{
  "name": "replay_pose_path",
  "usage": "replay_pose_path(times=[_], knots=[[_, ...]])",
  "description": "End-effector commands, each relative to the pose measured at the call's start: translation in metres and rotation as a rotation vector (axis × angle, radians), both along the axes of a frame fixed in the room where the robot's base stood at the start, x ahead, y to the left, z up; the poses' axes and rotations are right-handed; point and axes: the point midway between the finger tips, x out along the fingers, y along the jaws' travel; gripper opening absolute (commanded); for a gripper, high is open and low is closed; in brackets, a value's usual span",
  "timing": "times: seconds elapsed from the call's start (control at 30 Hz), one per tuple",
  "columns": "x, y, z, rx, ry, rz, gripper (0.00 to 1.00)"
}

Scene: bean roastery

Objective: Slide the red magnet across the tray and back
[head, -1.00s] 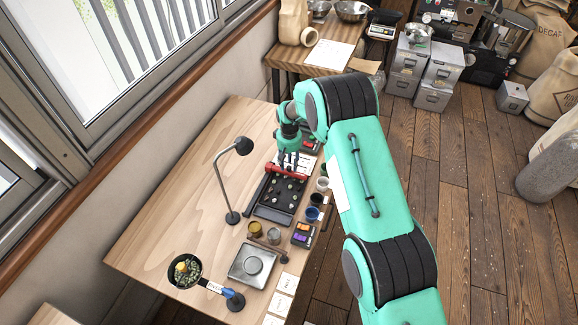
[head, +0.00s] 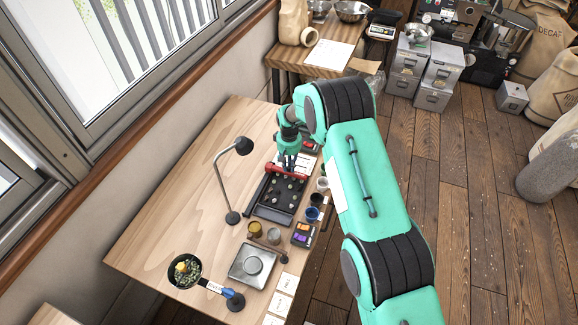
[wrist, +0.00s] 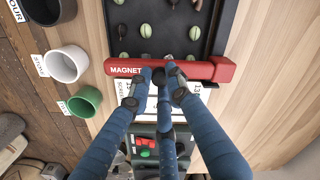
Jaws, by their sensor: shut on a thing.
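The red magnet (wrist: 209,70), a long bar marked MAGNET, lies across the near end of the dark tray (wrist: 184,20) in the wrist view. In the head view the magnet (head: 298,170) is at the tray's far end, partly hidden by my gripper. My gripper (wrist: 166,76) is shut on the magnet near the bar's middle. Several pale green beans and a few brown bits lie in the tray (head: 262,211) beside the magnet. I cannot tell whether the magnet touches the tray floor.
White, green and dark cups (wrist: 67,64) stand along one side of the tray. A desk lamp (head: 233,217) stands left of it in the head view. A scale (head: 240,275) and a bean pan (head: 186,283) are nearer. Bare tabletop (head: 190,205) lies to the left.

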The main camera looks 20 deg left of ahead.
Motion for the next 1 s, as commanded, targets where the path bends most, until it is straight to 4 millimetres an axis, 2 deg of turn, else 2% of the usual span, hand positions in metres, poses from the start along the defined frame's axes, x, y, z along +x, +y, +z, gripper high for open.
replay_pose_path(times=[0.27,0.47,0.77,1.0], knots=[[-0.009,0.0,0.001,-0.001,0.001,0.001,0.0],[-0.029,0.0,0.001,-0.001,0.001,0.001,0.0],[-0.082,0.0,0.001,-0.001,0.001,0.002,0.0],[-0.133,0.001,0.001,-0.001,0.001,0.002,0.0]])
